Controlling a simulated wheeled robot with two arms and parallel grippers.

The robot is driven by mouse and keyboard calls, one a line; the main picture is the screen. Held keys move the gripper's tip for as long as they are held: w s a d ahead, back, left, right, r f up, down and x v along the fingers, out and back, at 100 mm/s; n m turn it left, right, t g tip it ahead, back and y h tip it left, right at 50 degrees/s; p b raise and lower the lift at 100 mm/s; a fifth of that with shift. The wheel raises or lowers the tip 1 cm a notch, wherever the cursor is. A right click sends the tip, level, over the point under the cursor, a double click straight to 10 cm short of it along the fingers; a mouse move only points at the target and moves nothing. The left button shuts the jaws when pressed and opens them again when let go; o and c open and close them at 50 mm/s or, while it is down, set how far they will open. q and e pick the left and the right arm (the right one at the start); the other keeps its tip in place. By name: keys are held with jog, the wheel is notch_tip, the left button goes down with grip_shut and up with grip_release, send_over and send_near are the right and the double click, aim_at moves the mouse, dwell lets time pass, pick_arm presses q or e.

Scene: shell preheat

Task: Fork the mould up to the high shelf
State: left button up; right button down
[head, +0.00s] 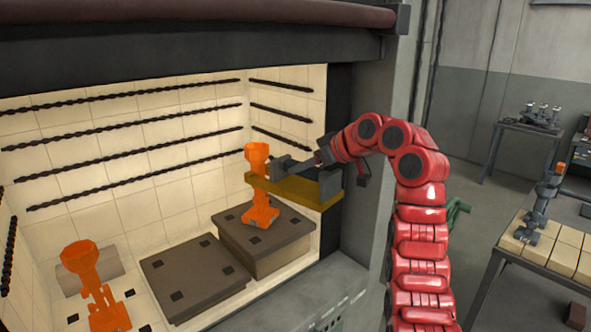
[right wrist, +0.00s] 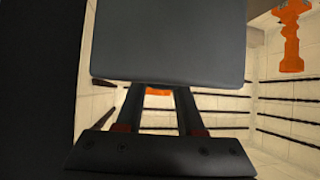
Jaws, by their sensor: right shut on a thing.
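An orange mould (head: 259,185), cup-topped with a narrow waist, stands upright over the taller dark block (head: 265,249) inside the tiled furnace. An ochre fork (head: 295,190) reaches across at its middle; whether its tines touch the mould is unclear. My right gripper (head: 298,167) is shut on the fork's grey handle, which fills the top of the right wrist view (right wrist: 170,45). Between the fingers there, a bit of orange (right wrist: 158,91) shows. I cannot tell if the mould's base rests on the block. My left gripper is not in view.
A second orange mould (head: 95,285) stands at the furnace's lower left, beside a lower, empty dark slab (head: 195,277). Dark twisted heating rods (head: 130,147) line the walls. The furnace's right post (head: 365,190) is close to my right arm.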

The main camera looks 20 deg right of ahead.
aim_at(323, 172)
jog(key=shift+s+d, duration=0.15)
jog(key=shift+s, duration=0.15)
jog(key=shift+s+d+b, duration=0.25)
jog(key=shift+s+b, duration=0.1)
jog(key=shift+b, duration=0.2)
jog(key=s+b, duration=0.1)
jog(key=s+d+b, duration=0.1)
jog(key=shift+s+d+f, duration=0.1)
jog(key=shift+s+d, duration=0.15)
jog(key=shift+s, duration=0.05)
jog(key=shift+s+d+b, duration=0.25)
jog(key=shift+s+b, duration=0.2)
